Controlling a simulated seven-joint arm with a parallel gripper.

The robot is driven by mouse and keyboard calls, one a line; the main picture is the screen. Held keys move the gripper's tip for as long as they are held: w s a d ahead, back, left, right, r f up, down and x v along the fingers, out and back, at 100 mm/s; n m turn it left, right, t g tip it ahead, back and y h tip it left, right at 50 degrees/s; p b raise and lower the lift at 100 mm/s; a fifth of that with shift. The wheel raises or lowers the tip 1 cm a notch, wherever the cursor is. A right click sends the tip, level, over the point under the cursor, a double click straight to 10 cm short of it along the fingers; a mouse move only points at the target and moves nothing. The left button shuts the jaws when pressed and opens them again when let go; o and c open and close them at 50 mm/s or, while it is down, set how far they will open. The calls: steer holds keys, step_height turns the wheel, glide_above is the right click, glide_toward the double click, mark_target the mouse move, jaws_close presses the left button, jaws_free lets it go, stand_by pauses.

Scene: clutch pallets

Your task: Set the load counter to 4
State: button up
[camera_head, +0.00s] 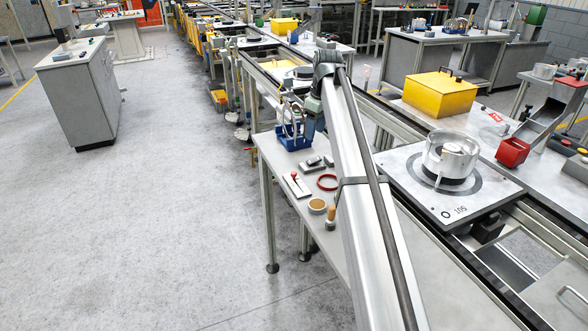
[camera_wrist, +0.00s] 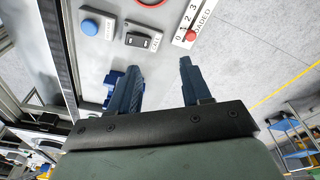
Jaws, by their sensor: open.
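The load counter (camera_wrist: 186,42) is a pale plate marked 0, 1, 2, 3 and LOADED in the wrist view; its far end is cut off by the top edge. Its red knob (camera_wrist: 191,35) sits at the low end, near 0 and 1; I cannot tell exactly which. In the head view the counter (camera_head: 298,188) lies at the left edge of the side bench, with the red knob (camera_head: 294,175) standing up. My gripper (camera_wrist: 160,66) is open and empty, its two blue fingers apart. In the wrist view the knob lies beyond the right fingertip, with no visible contact.
A blue button (camera_wrist: 90,27) and a CALL rocker switch (camera_wrist: 141,38) are beside the counter. A red ring (camera_head: 327,182), tan round pot (camera_head: 317,206), wooden-handled tool (camera_head: 331,213) and blue holder (camera_head: 291,143) share the bench. A clutch pallet (camera_head: 410,181) is on the conveyor.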

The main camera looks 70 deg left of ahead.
mark_target(294, 173)
steer(key=s+n+h, duration=0.2)
steer(key=s+n, duration=0.1)
steer(key=s, duration=0.4)
steer(key=shift+t, duration=0.4)
steer(key=f, duration=1.3)
steer(key=shift+w+a+f, duration=0.1)
steer(key=shift+a+f, duration=0.1)
steer(key=shift+f, duration=0.05)
jaws_close()
